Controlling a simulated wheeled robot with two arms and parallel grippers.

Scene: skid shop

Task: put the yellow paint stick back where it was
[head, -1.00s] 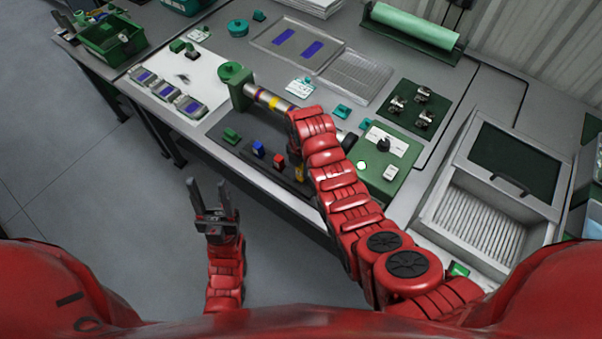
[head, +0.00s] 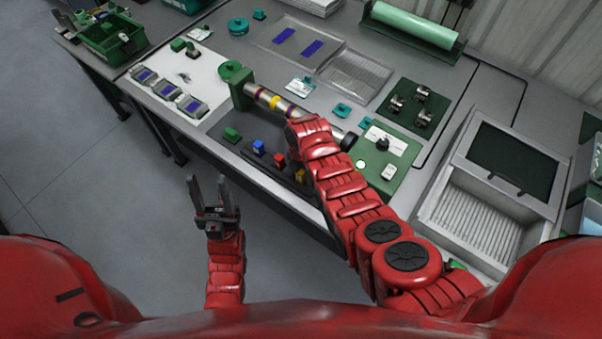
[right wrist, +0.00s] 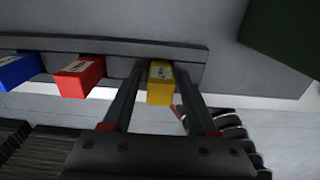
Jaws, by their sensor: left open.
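The yellow paint stick (right wrist: 160,84) sits at the rack (right wrist: 120,48), at the right end of a row with the red and blue sticks. In the head view the yellow stick (head: 299,176) is partly hidden by my right arm. My right gripper (right wrist: 159,72) has one finger on each side of the yellow stick, with a narrow gap showing at each side, so it looks open around it. In the head view the right gripper is hidden behind its arm. My left gripper (head: 208,184) is open and empty, in front of the bench.
The red stick (right wrist: 79,77) and blue stick (right wrist: 17,71) are left of the yellow one. A silver roller with coloured bands (head: 274,103) lies behind the rack. A green box with a black knob (head: 376,160) is on the right. The floor by my left gripper is clear.

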